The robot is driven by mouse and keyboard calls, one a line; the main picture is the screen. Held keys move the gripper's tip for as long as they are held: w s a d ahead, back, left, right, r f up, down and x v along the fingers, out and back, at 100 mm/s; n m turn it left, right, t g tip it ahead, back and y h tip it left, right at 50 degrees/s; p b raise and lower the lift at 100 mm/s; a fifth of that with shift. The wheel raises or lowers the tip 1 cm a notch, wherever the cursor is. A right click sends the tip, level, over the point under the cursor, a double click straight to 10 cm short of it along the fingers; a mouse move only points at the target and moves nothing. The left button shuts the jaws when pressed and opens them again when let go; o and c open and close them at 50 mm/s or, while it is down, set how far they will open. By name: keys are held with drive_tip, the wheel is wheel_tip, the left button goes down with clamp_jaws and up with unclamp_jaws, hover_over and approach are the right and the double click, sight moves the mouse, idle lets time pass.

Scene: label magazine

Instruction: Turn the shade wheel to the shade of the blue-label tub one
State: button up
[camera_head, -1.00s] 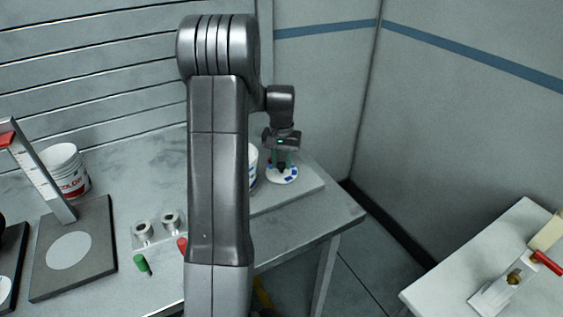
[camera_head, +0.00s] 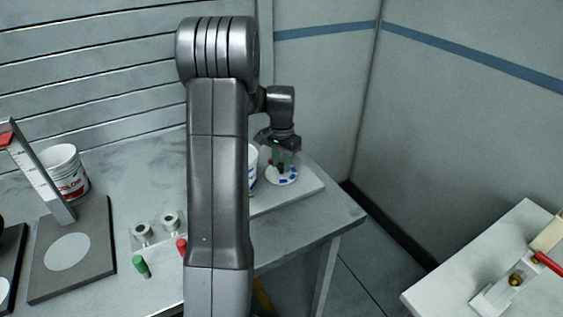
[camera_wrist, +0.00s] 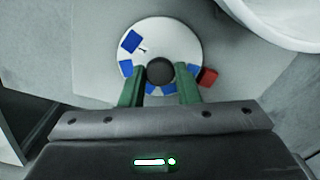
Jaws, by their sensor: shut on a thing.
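The shade wheel (camera_wrist: 180,40) is a white disc with several blue patches around its rim and a dark round knob (camera_wrist: 160,71) at its centre. It also shows in the head view (camera_head: 290,179) at the table's right end. My gripper (camera_wrist: 160,86) points down over the wheel, its green fingers shut on the knob from both sides. A red block (camera_wrist: 208,77) sits at the wheel's right edge in the wrist view. A white tub (camera_head: 253,165) stands left of the wheel, mostly hidden behind my arm. Its label colour cannot be told for sure.
A white tub with red lettering (camera_head: 66,170) stands at the left beside a slanted post (camera_head: 40,178) on a dark plate. A green peg (camera_head: 140,264) and red peg (camera_head: 182,247) lie near two metal cups. A separate table (camera_head: 520,250) stands at right.

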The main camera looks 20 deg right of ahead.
sight(282, 165)
drive_tip(key=shift+r, duration=0.1)
drive_tip(key=o, duration=1)
drive_tip(key=shift+c, duration=0.2)
wheel_tip(282, 165, up, 14)
drive_tip(key=b, duration=0.1)
drive_tip(key=shift+f, duration=0.25)
wheel_tip(282, 165, down, 14)
drive_tip(key=shift+r+p, duration=0.1)
drive_tip(key=shift+p, duration=0.4)
drive_tip(key=shift+r, duration=0.2)
